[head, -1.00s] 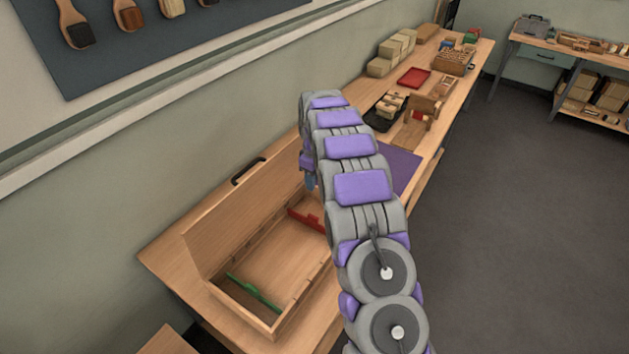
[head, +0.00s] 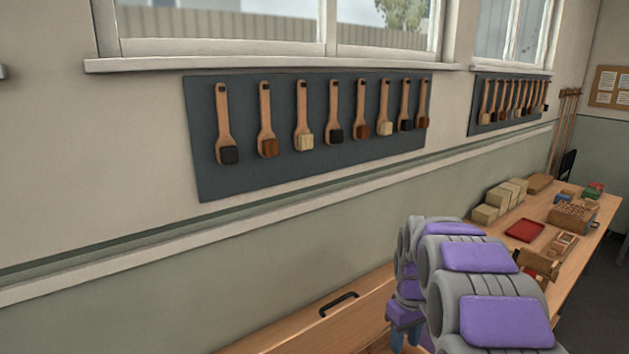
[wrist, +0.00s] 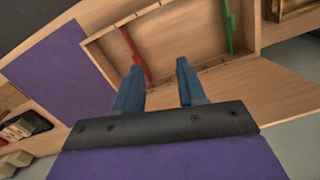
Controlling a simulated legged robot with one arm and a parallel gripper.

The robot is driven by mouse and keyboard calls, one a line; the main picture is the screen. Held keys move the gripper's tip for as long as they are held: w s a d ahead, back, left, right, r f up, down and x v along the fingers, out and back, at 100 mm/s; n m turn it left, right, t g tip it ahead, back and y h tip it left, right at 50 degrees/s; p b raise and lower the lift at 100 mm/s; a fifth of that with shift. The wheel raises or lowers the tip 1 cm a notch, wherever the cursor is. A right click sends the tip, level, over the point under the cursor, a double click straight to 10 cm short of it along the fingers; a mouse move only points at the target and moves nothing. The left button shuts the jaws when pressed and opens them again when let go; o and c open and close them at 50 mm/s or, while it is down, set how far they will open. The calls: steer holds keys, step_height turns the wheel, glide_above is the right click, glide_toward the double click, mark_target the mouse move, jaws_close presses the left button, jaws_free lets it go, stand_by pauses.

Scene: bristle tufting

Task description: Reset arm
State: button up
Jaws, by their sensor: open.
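My gripper (wrist: 157,88) is open and empty in the wrist view, with its two blue fingers apart. Below it is an open wooden box (wrist: 205,52) with a red strip (wrist: 135,52) and a green strip (wrist: 227,22) inside. A purple mat (wrist: 52,62) lies on the bench to the left of the box. In the head view my arm rises at the lower right, and a blue part of my gripper (head: 405,330) shows at the bottom edge; its fingertips are not clear there. The box's raised lid with a black handle (head: 338,304) shows at the bottom.
Brushes hang on dark wall boards (head: 300,170) under the windows. Along the bench at the right are pale blocks (head: 486,214), a red tray (head: 525,231) and a wooden holder (head: 572,217). A black tray (wrist: 25,125) with blocks sits at the left in the wrist view.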

steer(key=s+a+r+m, duration=0.1)
steer(key=s+a+m, duration=0.1)
steer(key=s, duration=1.6)
steer(key=s+a+r+m+g, duration=0.1)
steer(key=s+a, duration=0.3)
steer(key=s, duration=1.5)
steer(key=shift+s+a+r+m+b, duration=0.3)
steer(key=shift+r+m+b, duration=0.2)
steer(key=shift+m, duration=0.4)
